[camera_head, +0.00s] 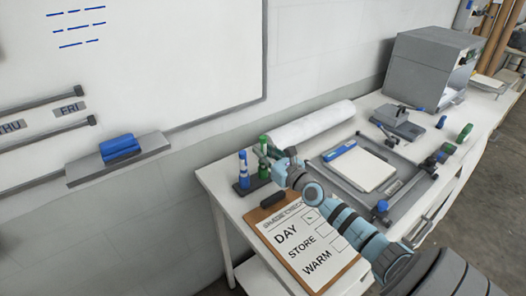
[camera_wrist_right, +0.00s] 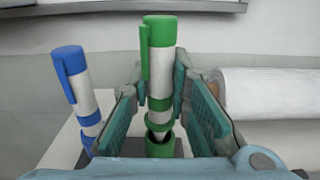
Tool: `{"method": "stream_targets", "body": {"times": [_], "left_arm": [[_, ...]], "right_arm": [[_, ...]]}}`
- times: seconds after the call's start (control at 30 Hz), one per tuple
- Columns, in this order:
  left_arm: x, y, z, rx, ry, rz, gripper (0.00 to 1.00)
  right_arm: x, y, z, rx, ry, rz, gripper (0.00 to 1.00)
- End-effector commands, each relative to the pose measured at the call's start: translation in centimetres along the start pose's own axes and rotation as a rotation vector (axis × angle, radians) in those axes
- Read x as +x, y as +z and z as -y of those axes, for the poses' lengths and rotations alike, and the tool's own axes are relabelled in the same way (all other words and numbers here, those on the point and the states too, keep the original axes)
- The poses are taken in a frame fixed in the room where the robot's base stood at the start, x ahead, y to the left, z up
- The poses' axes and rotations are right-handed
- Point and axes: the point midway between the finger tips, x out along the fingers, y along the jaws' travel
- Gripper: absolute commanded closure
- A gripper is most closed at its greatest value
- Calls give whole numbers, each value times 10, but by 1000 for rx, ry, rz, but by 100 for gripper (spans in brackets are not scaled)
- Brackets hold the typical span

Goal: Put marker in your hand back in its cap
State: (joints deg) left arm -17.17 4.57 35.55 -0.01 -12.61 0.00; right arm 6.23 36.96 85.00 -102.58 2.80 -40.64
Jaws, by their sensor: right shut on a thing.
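My right gripper (camera_head: 277,158) is shut on the green marker (camera_wrist_right: 161,75), which also shows in the head view (camera_head: 263,146). The marker is about upright, with its green clip end up and its pointed end down. Below it, a green cap (camera_wrist_right: 160,150) stands mouth up in the dark holder (camera_head: 246,188). The marker's lower end is at the cap's mouth; I cannot tell how far inside it is. My left gripper is not in view.
A blue marker (camera_wrist_right: 75,88) stands in the same holder, left of my gripper's fingers. A white roll (camera_wrist_right: 270,92) lies to the right. A clipboard (camera_head: 295,243) lies in front on the table. The wall is behind.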

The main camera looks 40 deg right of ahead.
Motion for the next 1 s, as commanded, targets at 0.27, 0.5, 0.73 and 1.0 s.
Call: {"method": "stream_targets", "body": {"times": [0.27, 0.5, 0.73, 1.0], "left_arm": [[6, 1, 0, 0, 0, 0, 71], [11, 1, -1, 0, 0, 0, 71], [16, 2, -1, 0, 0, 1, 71], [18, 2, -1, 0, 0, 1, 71]], "right_arm": [[0, -7, 0, 1, 0, 0, 100], [0, -11, 0, 1, 0, 0, 100], [0, -16, 0, 0, 0, 0, 100], [0, -19, 0, 0, 0, 0, 71]]}}
